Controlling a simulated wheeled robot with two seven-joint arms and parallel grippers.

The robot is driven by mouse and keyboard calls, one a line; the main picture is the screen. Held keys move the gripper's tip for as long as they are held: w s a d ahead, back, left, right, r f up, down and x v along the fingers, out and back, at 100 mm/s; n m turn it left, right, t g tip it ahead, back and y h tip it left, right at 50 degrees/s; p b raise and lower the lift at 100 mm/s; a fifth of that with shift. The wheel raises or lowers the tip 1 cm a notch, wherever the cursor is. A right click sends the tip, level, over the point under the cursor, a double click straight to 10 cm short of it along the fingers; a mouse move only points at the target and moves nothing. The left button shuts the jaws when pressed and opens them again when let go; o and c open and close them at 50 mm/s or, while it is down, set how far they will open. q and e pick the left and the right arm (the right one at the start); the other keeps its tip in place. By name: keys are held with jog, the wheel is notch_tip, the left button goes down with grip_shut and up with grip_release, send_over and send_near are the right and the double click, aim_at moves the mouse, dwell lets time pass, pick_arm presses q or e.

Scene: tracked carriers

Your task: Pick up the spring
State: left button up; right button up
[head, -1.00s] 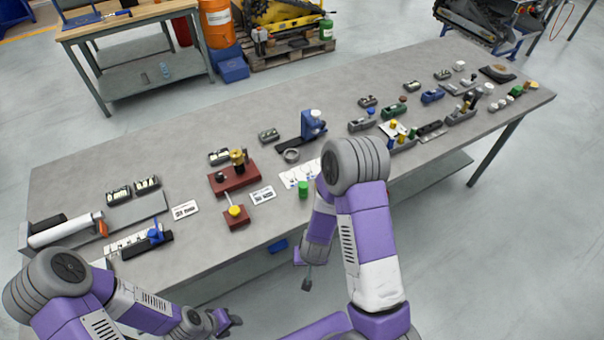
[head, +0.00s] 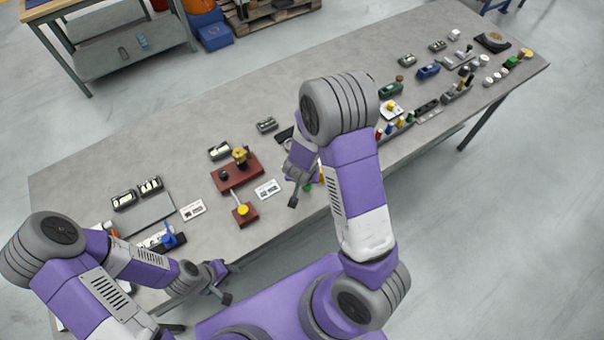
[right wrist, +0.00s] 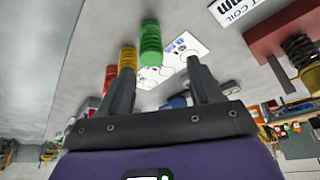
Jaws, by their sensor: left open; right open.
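A green coil spring (right wrist: 150,45) stands upright in the right wrist view, with a yellow one (right wrist: 128,58) and a red one (right wrist: 110,78) behind it. My right gripper (right wrist: 159,66) is open and empty; the green spring shows beyond its fingers, apart from them. In the head view my right gripper (head: 293,198) hangs by the table's front edge, and my arm hides most of the springs. A bit of green (head: 308,187) shows beside it. My left gripper (head: 225,284) is open and empty near the front edge at the lower left.
A red-brown block (head: 225,178) with a dark coil and brass top, a smaller red-brown block with a yellow knob (head: 243,211), and a white printed card (head: 268,189) lie left of my right gripper. Other parts crowd the table's right end. The rear left of the tabletop is clear.

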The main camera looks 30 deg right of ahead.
aim_at(307, 185)
jog(key=f, duration=0.2)
jog(key=d+f+b, duration=0.1)
jog(key=f, duration=0.1)
jog(key=f+b, duration=0.1)
jog(key=f, duration=0.1)
jog(key=shift+w+d+f, duration=0.15)
jog(key=shift+d+f, duration=0.1)
jog(key=shift+d, duration=0.1)
jog(key=shift+w+f+b, duration=0.15)
jog(key=shift+b, duration=0.15)
jog(key=shift+c, duration=0.3)
jog(key=c, duration=1)
